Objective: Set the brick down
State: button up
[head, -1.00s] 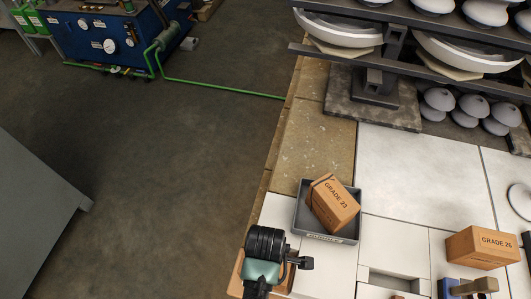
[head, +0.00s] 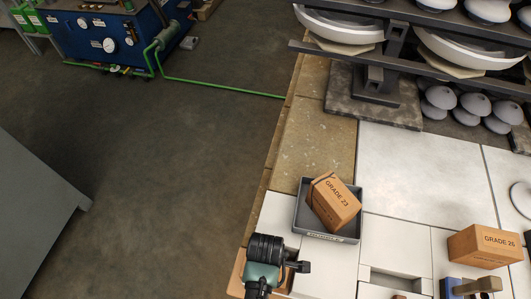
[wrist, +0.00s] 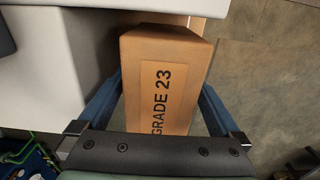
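A brown brick marked GRADE 23 (wrist: 168,75) fills the middle of the wrist view, between the blue fingers of my gripper (wrist: 161,86). The fingers lie against its two sides, so my gripper appears shut on it. In the head view, a little of this brick (head: 237,280) shows under my wrist at the left edge of the tiled bench (head: 397,240). My fingers are hidden there, and I cannot tell whether the brick touches the bench. Another GRADE 23 brick (head: 334,201) sits tilted in a grey tray (head: 327,237) just behind my gripper.
A GRADE 26 brick (head: 485,246) stands at the right, behind a wooden-handled tool (head: 475,287). A rectangular recess (head: 397,279) lies in the tiles. A rack with insulators (head: 340,28) stands at the back. White tiles (head: 425,175) behind the tray are clear.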

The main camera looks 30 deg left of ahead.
notch_tip(320, 180, up, 12)
jog(key=shift+r+p, duration=0.15)
jog(key=shift+p, duration=0.8)
jog(key=w+a+r+m+t+y, duration=0.15)
jog(key=w+r+m+t, duration=0.65)
jog(key=w+r, duration=1)
jog(key=w+d+r+m+t, duration=0.1)
jog(key=w+r+m+t, duration=0.15)
jog(key=r, duration=0.55)
jog(key=w+d+r+m+t, duration=0.1)
jog(key=w+d+r+t, duration=0.2)
jog(key=r, duration=0.6)
notch_tip(320, 180, up, 16)
jog(key=s+d+m+t, duration=0.2)
jog(key=d+m+t, duration=0.15)
jog(key=t, duration=0.35)
jog(key=s+d+r+m+t, duration=0.1)
jog(key=s+r+m+t, duration=0.2)
jog(key=s+r, duration=0.2)
jog(key=s+d+r+m+t+h, duration=0.1)
jog(key=s+d+r+m+t, duration=0.1)
jog(key=r, duration=1)
jog(key=s+m+t, duration=0.1)
jog(key=s+t, duration=0.1)
jog(key=s, duration=0.1)
jog(key=shift+s+d+r, duration=0.15)
jog(key=shift+s+d, duration=0.1)
jog(key=shift+s, duration=0.05)
jog(key=shift+h, duration=0.25)
